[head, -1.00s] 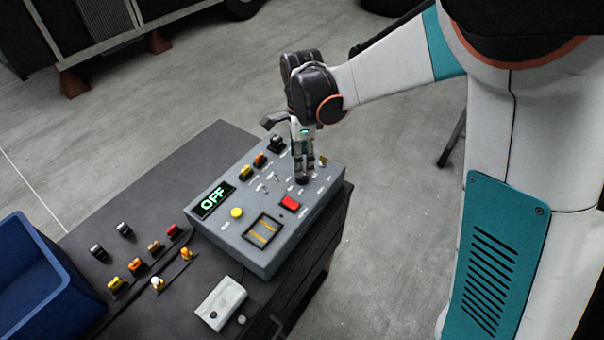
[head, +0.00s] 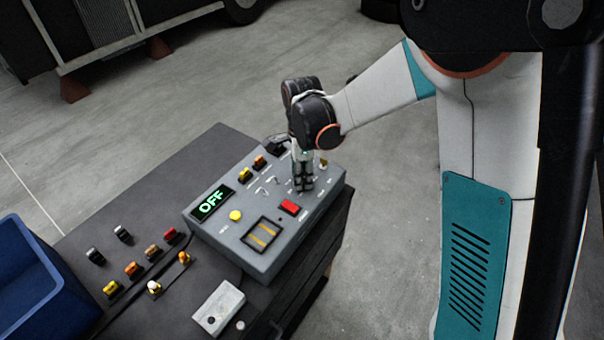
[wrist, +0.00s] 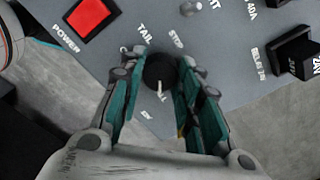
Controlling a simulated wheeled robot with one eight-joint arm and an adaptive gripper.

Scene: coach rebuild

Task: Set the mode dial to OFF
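The mode dial (wrist: 158,71) is a round black knob with a pale pointer line. In the wrist view the line points down the picture, towards the wrist. Labels around it include TAIL and STOP; a lower one is partly covered and another is too small to read surely. My gripper (wrist: 161,66) reaches down over the dial, one finger on each side, with no clear gap to the knob. In the head view my gripper (head: 303,184) stands upright on the grey control box (head: 222,250) and hides the dial. The box's display (head: 212,203) reads OFF in green.
A yellow button (head: 235,215) is farther off. Loose connectors, a white box (head: 218,307) and a blue bin (head: 35,285) share the dark bench top (head: 150,195).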

